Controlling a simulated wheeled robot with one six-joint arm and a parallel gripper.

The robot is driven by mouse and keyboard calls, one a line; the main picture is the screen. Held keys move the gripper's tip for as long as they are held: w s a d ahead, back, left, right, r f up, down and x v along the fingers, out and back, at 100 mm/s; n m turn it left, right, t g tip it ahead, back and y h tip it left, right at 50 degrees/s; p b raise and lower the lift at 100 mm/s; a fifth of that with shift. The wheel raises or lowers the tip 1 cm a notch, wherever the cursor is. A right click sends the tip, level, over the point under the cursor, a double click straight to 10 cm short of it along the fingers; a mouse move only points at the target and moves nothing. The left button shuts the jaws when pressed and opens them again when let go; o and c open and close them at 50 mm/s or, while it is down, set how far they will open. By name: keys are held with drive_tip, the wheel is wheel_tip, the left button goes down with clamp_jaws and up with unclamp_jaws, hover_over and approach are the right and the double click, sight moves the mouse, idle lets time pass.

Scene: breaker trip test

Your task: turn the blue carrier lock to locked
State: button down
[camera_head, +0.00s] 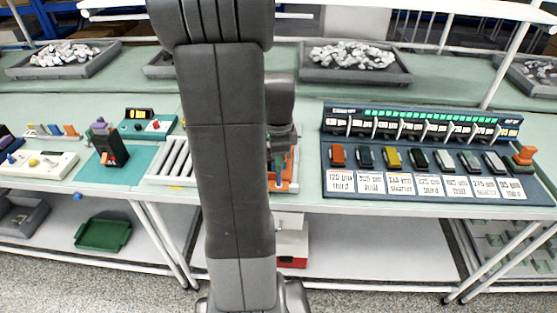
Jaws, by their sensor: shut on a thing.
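An orange carrier (291,172) stands on the roller strip at the middle of the bench, just right of my arm, which hides much of it. My gripper (280,158) points down at the carrier and is shut on a small part there. A small blue-green patch shows between the fingers and the carrier; it seems to be the blue carrier lock (275,166). Its turn position is too small and too covered to tell.
A dark breaker rack (420,150) with coloured breakers and labels stands close on the right. White rollers (172,158) lie left of my arm. A dark fixture (110,145) stands on a teal mat (88,172) farther left. Grey trays of pale pieces line the back.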

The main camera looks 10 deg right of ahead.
drive_tip(key=shift+m, duration=0.9)
drive_tip(key=c, duration=1.4)
unclamp_jaws()
drive_tip(key=shift+c, duration=0.2)
wheel_tip(320, 180, up, 14)
drive_tip(key=shift+b, duration=0.3)
drive_tip(key=shift+f, duration=0.1)
wheel_tip(320, 180, down, 14)
drive_tip(key=shift+r, duration=0.1)
